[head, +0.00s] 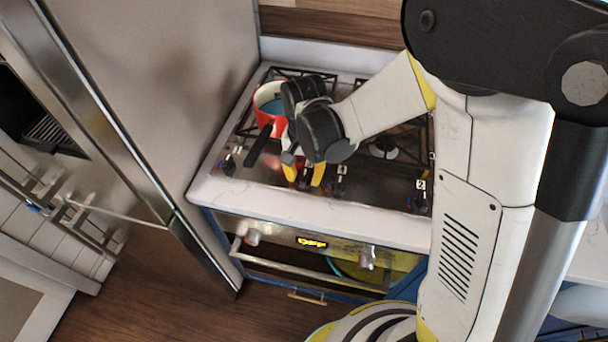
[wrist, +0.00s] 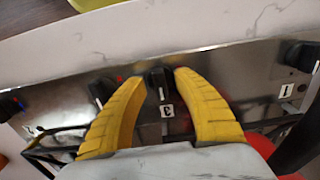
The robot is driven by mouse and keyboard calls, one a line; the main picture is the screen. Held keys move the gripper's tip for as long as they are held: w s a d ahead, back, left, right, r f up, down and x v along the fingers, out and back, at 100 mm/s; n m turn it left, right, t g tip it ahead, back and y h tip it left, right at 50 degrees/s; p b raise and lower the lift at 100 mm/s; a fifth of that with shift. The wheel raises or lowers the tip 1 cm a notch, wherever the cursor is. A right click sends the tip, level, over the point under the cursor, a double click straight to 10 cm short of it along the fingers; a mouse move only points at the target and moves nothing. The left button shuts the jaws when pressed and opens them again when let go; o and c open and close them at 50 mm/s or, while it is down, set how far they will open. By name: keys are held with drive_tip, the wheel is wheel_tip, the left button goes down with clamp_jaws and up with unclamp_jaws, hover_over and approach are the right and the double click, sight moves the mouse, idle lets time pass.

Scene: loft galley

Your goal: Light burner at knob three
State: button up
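Knob three (wrist: 158,82) is a black stove knob above a white tag marked 3 (wrist: 167,111) in the wrist view. My gripper (wrist: 161,75) has its two yellow fingers on either side of this knob, tips close to its sides. I cannot tell whether they touch it. In the head view my gripper (head: 304,176) reaches down to the front panel of the stove (head: 270,172), and its fingers and wrist hide most of the knob. No flame shows on the visible burners; part of the cooktop is hidden by my arm.
A red pot (head: 267,97) with a dark handle stands on the left grates, its handle pointing toward the panel. Other knobs flank knob three, one at the left (head: 228,165) and one tagged 2 (head: 418,196). A steel fridge (head: 165,90) borders the stove's left side.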

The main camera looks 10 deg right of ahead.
clamp_jaws()
drive_tip(key=shift+n, duration=0.4)
drive_tip(key=n+b, duration=0.1)
drive_tip(key=n, duration=0.2)
drive_tip(key=shift+n, duration=0.3)
drive_tip(key=n+b, duration=0.1)
drive_tip(key=n, duration=0.3)
drive_tip(key=shift+n, duration=0.3)
drive_tip(key=n, duration=0.6)
drive_tip(key=shift+b, duration=0.35)
drive_tip(key=n, duration=0.6)
drive_tip(key=shift+n, duration=0.3)
